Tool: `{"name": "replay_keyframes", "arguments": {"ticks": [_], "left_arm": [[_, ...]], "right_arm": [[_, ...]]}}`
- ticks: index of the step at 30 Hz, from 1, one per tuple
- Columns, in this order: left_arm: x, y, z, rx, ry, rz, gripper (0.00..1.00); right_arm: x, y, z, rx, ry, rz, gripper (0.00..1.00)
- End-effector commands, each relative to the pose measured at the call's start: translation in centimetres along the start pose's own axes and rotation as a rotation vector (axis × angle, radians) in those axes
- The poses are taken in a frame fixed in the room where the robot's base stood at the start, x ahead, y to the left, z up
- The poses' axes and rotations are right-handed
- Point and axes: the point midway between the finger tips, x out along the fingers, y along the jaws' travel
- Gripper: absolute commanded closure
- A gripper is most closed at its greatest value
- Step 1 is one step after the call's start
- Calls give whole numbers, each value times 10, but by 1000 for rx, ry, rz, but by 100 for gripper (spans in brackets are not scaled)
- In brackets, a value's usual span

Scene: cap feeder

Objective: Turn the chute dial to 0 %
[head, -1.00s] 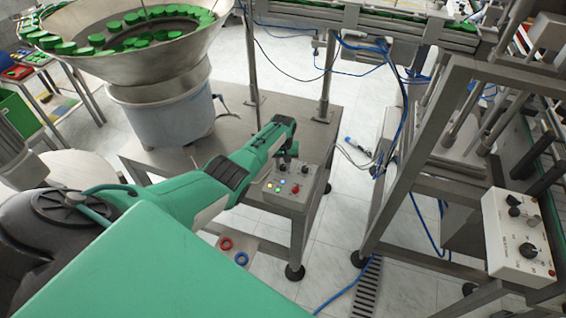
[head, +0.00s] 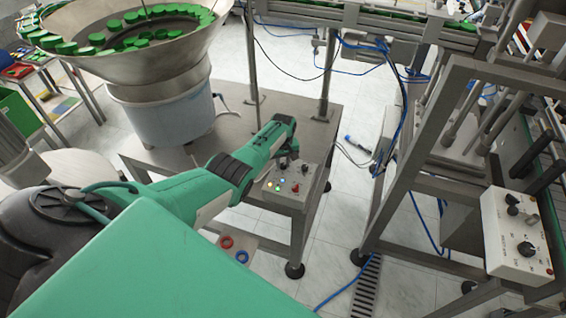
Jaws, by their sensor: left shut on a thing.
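A small grey control box (head: 292,200) stands on the corner of the steel table, with lit buttons, a red button (head: 296,188) and a black knob (head: 305,169) on its top. My left gripper (head: 283,163) reaches down to the back left of this panel. It is shut on a dial there, which the fingers and the wrist mostly hide. The dial's pointer and scale cannot be read, nor can the panel labels. My right gripper is not in view.
A feeder bowl (head: 120,68) with green caps stands behind my left arm. A second white control box (head: 512,262) with black knobs is at the right, beside a metal frame (head: 415,160). A small plate with red and blue rings (head: 227,242) lies near the arm.

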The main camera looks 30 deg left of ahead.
Motion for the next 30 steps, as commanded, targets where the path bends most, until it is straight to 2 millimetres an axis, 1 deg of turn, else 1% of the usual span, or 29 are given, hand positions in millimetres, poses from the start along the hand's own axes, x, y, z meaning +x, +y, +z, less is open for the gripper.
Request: {"name": "replay_keyframes", "arguments": {"ticks": [1, 2, 3, 5, 13, 17, 20, 23, 30], "left_arm": [[-2, 1, -2, -1, 4, 3, 99], [-2, 1, -2, -1, 4, 3, 74], [-2, 1, -2, -1, 4, 2, 66], [-2, 0, -1, 0, 3, 2, 54], [-1, 0, 0, 0, 1, 1, 54], [-6, 0, -1, 1, 2, 2, 54], [-15, 0, -1, 0, 2, 2, 54], [-28, 0, -1, 1, 3, 2, 54], [-64, 0, -1, 1, 4, 3, 54]], "right_arm": [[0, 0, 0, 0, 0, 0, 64], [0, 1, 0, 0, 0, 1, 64], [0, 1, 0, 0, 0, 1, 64], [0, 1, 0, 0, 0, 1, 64], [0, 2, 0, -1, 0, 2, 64], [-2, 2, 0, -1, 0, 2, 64], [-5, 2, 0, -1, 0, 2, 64], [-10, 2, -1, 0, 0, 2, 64], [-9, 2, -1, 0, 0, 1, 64]]}}
